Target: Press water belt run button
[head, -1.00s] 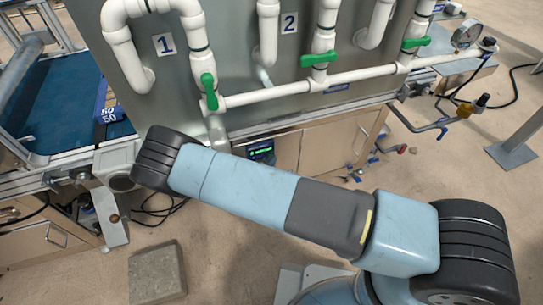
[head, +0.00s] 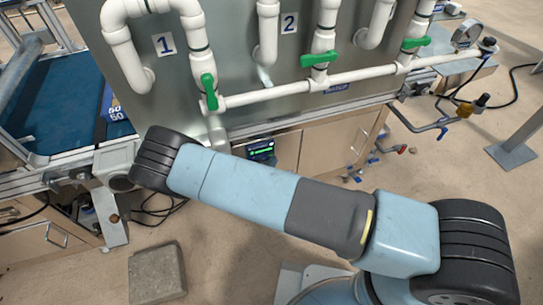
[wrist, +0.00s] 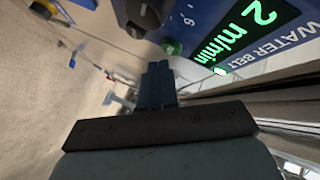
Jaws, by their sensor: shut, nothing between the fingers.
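The water belt panel (wrist: 215,35) is blue, with a lit green display (wrist: 262,12) reading "2 m/min" and the words "WATER BELT". A dark green round button (wrist: 172,47) sticks out at its lower left. My gripper (wrist: 158,68) is shut and empty, its fingertips just below and left of the green button in the wrist view. I cannot tell whether they touch it. In the head view the panel's small green display (head: 262,151) shows below the pipes. My gripper is not visible there.
A dark knob (wrist: 138,18) sits by the panel's left end. White pipes (head: 270,94) with green valve handles (head: 319,59) cross the grey machine wall. A grey block (head: 157,273) lies on the floor.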

